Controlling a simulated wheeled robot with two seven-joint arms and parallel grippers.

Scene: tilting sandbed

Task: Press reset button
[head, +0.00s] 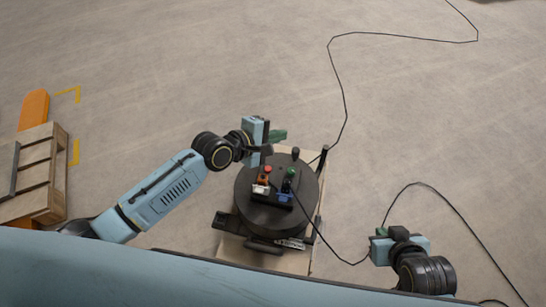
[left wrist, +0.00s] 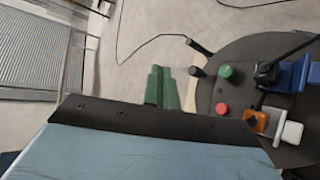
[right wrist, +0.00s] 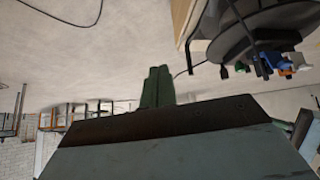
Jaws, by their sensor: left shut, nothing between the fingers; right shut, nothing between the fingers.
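A round black device (head: 247,215) stands below the head camera. Its top carries a red button (head: 267,169) and a green button (head: 291,172). In the left wrist view the red button (left wrist: 222,109) and green button (left wrist: 225,72) are both clear; I see no readable label marking either as reset. My left gripper (head: 278,135) is shut and empty beyond the far edge of the device, apart from both buttons. Its green fingers also show in the left wrist view (left wrist: 162,88). My right gripper (head: 380,232) is shut and empty, right of the device. Its fingers show in the right wrist view (right wrist: 156,88).
Orange and white (left wrist: 290,131) parts and a blue connector (left wrist: 295,75) sit beside the buttons. A short black post (head: 295,153) rises at the device's far edge. Black cables (head: 343,95) cross the floor. A wooden pallet crate (head: 48,170) stands left. The floor beyond is open.

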